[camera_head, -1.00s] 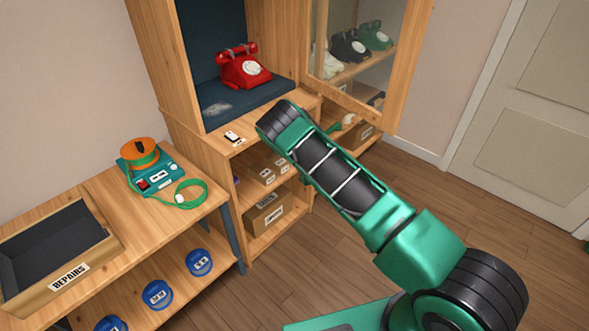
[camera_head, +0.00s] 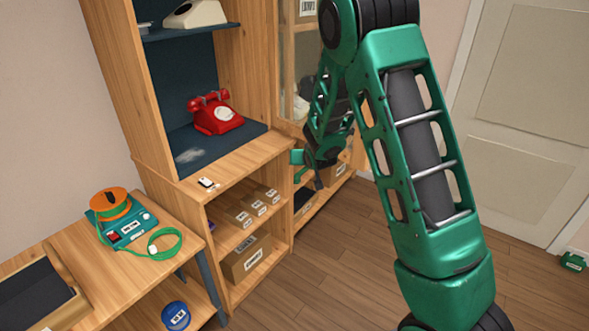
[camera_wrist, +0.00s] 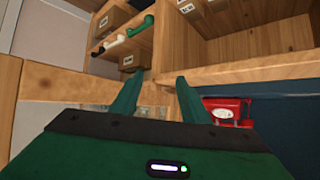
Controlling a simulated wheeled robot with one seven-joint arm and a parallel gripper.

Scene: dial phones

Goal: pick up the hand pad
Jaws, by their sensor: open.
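Nothing in view is plainly the hand pad. A small white-and-dark item (camera_head: 208,183) lies on the wooden ledge in front of the red phone, but it is too small to identify. My gripper (camera_head: 297,168) is right of that ledge, near the front edge of the cabinet, and well apart from the small item. In the wrist view, the two green fingers (camera_wrist: 158,78) are spread with nothing between them.
A red dial phone (camera_head: 216,113) sits on the dark blue shelf. Labelled boxes (camera_head: 246,258) fill the shelves below the ledge.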

